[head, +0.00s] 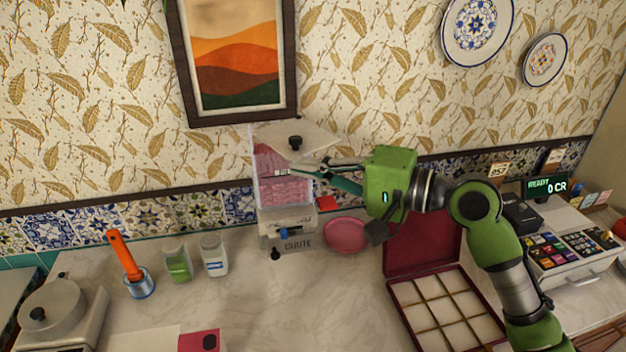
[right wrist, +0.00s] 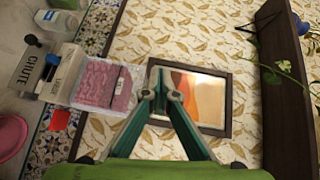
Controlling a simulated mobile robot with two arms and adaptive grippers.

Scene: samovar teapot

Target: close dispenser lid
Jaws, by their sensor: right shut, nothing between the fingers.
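The dispenser (head: 284,188) stands on the counter against the wall, a clear box of pink contents on a base marked "CHUTE". Its pale lid (head: 312,139) with a black knob (head: 295,141) is raised and tilted above the box. My right gripper (head: 296,172) reaches in from the right, shut and empty, its fingertips at the upper part of the box, below the lid. I cannot tell whether they touch it. In the right wrist view the dispenser (right wrist: 96,84) lies left of the closed fingertips. The lid is not clear there. My left gripper is not in view.
A pink plate (head: 346,235) sits right of the dispenser, and an open dark red box (head: 423,244) lies farther right. Two jars (head: 214,255) and an orange-handled tool (head: 125,257) stand left. A cash register (head: 570,255) is at far right.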

